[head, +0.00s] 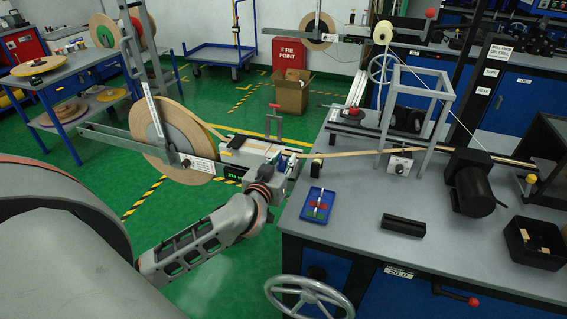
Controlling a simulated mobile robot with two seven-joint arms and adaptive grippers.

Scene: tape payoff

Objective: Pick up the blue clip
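My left arm comes in from the lower left. Its gripper (278,170) is at the near-right end of the grey tape unit (245,152), close to the tan tape. A small blue piece, which looks like the blue clip (284,160), shows right at the fingertips. The gripper's own body hides part of it, and I cannot tell whether the fingers are closed on it or only beside it. A blue tray (304,213) with small red and green pieces lies on the bench to the right of the gripper, apart from it. My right gripper is not in view.
A large tape reel (170,140) stands left of the unit. The tan tape (345,153) runs right toward a grey frame (388,120) on the bench (350,225). A black block (403,226), a motor (472,183) and a black bin (535,243) stand further right. A handwheel (308,292) juts out in front.

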